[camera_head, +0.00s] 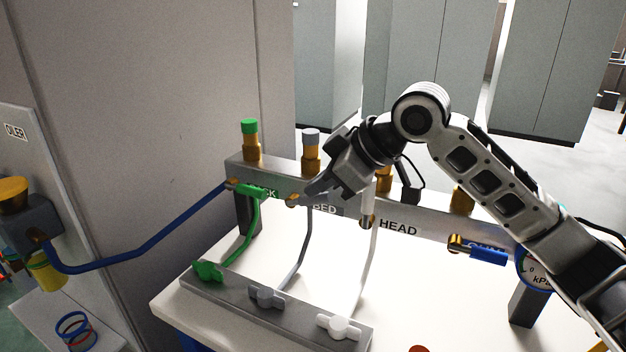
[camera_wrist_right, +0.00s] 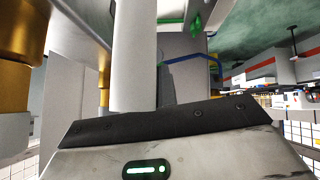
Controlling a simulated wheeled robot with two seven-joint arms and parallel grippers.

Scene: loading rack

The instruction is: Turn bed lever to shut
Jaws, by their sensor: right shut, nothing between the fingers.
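My right gripper (camera_head: 322,188) is at the front of the grey manifold bar, by the BED label (camera_head: 325,209). It is shut with nothing between its fingers. The grey bed lever (camera_head: 308,198) runs from a brass pivot at its left end toward the right, roughly along the bar. My gripper's tips are at or just in front of it and partly cover it; I cannot tell whether they touch. In the right wrist view, a white upright cylinder (camera_wrist_right: 135,55), probably the HEAD lever, stands close before the gripper body. My left gripper is out of view.
The green lever (camera_head: 251,191) lies along the bar at left. The white HEAD lever (camera_head: 368,206) stands upright close to the right of my gripper. The blue lever (camera_head: 487,256) lies along the bar farther right. Hoses run down to a grey block (camera_head: 230,300) on the white table.

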